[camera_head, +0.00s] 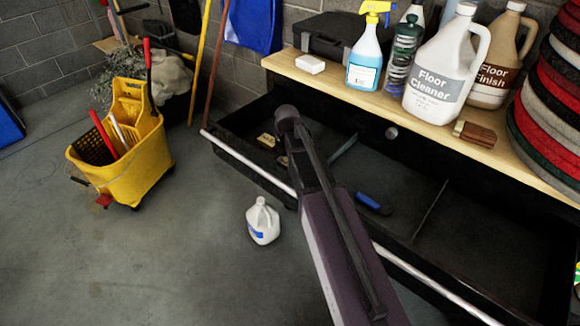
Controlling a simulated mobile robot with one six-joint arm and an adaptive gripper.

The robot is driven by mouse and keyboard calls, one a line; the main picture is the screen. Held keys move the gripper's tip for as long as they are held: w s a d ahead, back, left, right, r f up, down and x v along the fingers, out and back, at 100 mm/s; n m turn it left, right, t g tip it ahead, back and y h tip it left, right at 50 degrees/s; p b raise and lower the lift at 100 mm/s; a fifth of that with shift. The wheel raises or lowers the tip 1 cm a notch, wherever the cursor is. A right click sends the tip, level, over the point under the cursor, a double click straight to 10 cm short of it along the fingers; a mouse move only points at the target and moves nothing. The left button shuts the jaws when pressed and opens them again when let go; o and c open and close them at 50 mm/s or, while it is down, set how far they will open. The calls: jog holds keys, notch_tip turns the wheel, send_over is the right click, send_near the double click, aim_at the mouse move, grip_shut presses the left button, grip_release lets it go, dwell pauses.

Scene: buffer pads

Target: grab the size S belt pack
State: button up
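No size S marking is readable. A small tan and dark pack (266,140) lies in the left compartment of the open black drawer (238,126). Another tan item (283,160) shows beside it, partly behind my arm. I cannot tell whether either is the belt pack. My arm crosses the drawer from the lower right to a joint above its left part. My gripper cannot be made out; it seems hidden behind the arm.
A blue-handled brush (374,204) lies in the middle compartment. A wooden bench top (350,92) above holds bottles, a brown block (475,134) and stacked pads (545,110).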

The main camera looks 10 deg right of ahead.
aim_at(287, 164)
jog(key=c, duration=1.1)
jog(key=shift+c, duration=0.2)
notch_tip(287, 164, up, 10)
jog(key=p, duration=1)
